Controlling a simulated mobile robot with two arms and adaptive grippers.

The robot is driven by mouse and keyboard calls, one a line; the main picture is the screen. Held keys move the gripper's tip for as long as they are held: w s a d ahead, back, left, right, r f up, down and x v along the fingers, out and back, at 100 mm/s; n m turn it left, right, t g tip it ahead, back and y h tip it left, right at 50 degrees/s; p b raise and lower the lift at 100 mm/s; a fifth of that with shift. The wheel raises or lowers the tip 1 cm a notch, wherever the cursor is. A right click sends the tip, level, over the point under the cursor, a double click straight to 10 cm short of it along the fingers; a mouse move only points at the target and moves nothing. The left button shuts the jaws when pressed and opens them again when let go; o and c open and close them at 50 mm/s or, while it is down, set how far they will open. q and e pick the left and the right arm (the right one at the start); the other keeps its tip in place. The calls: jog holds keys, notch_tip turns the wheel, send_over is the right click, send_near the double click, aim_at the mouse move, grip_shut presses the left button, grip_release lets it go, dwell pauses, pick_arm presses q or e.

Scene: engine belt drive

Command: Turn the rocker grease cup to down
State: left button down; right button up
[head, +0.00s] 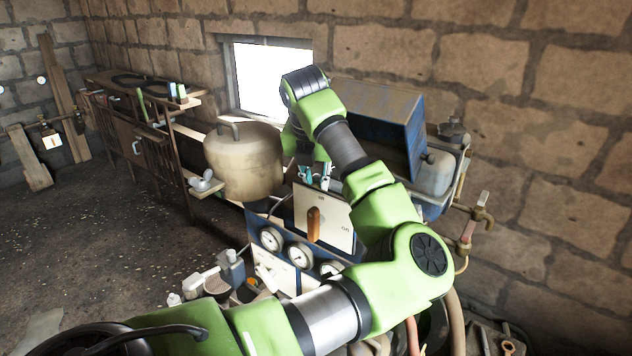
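I cannot make out for certain which part is the rocker grease cup. A white switch panel (324,214) with "on" lettering carries an orange-brown lever (313,224) that points roughly up and down. One green and grey arm of mine reaches from the bottom edge across the right of the panel, then bends up and back to the left. Its far end comes down behind the panel, in front of the window. My other arm's gripper is not seen.
A beige tank (243,165) stands left of the panel, with gauges (271,239) below. A blue box (377,120) is behind my arm. Pipes with a valve (480,214) are at the right. Bottles and small items (231,266) crowd the front. Open floor (95,235) lies left.

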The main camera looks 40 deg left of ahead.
pick_arm(q)
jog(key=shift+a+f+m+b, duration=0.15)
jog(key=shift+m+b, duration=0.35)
jog(key=shift+b, duration=0.6)
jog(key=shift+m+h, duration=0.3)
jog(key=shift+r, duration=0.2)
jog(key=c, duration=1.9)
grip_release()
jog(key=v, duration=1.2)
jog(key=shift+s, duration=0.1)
